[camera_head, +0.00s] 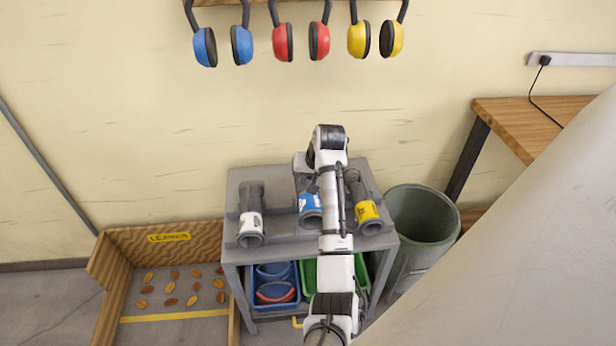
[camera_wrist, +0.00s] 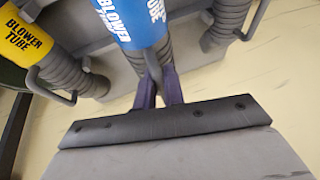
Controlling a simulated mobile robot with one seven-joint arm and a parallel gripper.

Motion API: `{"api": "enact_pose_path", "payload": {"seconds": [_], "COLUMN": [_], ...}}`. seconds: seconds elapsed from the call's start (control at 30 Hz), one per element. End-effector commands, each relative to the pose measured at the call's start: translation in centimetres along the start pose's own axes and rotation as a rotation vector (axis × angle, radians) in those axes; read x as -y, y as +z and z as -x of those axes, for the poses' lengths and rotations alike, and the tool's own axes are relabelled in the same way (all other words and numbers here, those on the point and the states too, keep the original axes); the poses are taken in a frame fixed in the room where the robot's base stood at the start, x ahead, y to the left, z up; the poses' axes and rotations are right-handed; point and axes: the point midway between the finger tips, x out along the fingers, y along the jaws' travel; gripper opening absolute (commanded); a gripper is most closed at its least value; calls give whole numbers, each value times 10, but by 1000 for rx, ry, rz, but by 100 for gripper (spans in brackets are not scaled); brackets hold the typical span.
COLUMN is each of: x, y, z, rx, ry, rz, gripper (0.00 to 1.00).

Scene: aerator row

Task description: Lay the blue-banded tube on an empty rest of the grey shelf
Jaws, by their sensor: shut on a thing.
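The blue-banded tube (camera_head: 310,203) is in the middle of the grey shelf (camera_head: 280,226), between two other tubes and partly behind my arm. Its blue band, lettered "BLOWER TUBE", shows at the top of the wrist view (camera_wrist: 130,20). My gripper (camera_wrist: 158,88) is shut on this tube's grey handle, with a purple finger on each side. In the head view my arm hides the fingers. I cannot tell whether the tube touches the shelf. No empty rest shows clearly; my arm and the tubes cover part of the shelf top.
A white-banded tube (camera_head: 250,222) lies to the left and a yellow-banded tube (camera_head: 367,210) to the right. Blue (camera_head: 276,300) and green bins sit below. A green barrel (camera_head: 424,215) stands right, a leaf-strewn wooden bay (camera_head: 165,236) left. Ear defenders (camera_head: 283,42) hang above.

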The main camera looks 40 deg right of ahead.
Motion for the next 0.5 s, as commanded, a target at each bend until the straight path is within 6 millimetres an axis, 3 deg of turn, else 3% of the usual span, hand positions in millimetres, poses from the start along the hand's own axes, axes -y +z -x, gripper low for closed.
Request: {"api": "enact_pose_path", "payload": {"seconds": [0.5], "x": [-7], "y": [14], "z": [-35], "rx": [-1], "ry": [0], "rz": [1], "gripper": [0]}}
